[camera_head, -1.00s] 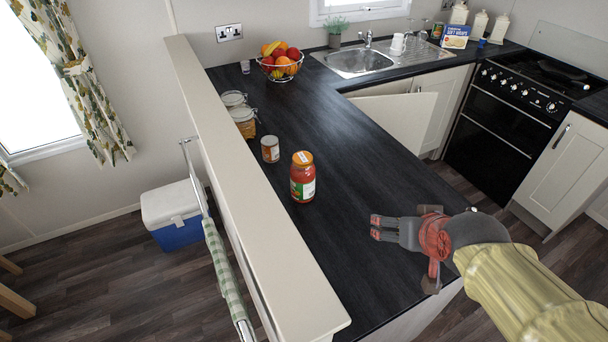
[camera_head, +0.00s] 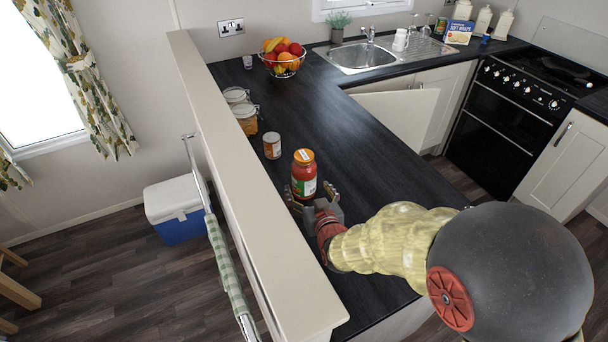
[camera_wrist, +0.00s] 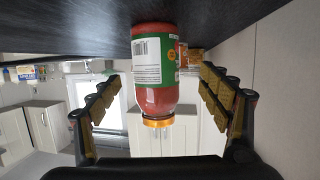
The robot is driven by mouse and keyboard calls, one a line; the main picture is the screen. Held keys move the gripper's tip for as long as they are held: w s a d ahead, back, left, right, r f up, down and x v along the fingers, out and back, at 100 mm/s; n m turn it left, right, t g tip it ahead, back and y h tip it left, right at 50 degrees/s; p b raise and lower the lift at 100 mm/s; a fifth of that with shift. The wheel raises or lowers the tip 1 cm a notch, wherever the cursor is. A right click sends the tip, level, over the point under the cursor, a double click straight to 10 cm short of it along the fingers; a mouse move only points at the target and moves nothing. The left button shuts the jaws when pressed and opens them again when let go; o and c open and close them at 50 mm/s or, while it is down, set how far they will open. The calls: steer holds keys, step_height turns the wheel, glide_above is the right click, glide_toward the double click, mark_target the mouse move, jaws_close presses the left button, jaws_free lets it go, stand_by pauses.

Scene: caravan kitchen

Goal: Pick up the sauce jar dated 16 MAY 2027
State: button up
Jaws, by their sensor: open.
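A sauce jar (camera_head: 304,174) with red contents, an orange lid and a green and white label stands upright on the dark worktop. My gripper (camera_head: 310,194) is open, its fingers on either side of the jar near its base. In the wrist view the sauce jar (camera_wrist: 155,75) appears upside down between the open fingers of my gripper (camera_wrist: 158,108), with gaps on both sides. A barcode shows on its label; I cannot read any date.
A small jar (camera_head: 272,145) stands just behind the sauce jar. Clip-top jars (camera_head: 246,117) and a fruit bowl (camera_head: 283,62) stand farther back. A raised cream ledge (camera_head: 240,200) runs along the left. The worktop is clear to the right.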

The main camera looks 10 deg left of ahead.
steer(key=x, duration=0.2)
steer(key=b+x, duration=0.1)
steer(key=x, duration=0.2)
steer(key=b+x, duration=0.1)
steer(key=x, duration=0.1)
steer(key=shift+w+d, duration=0.2)
steer(key=shift+w, duration=0.2)
steer(key=c, duration=2)
steer(key=shift+r, duration=0.15)
jaws_close()
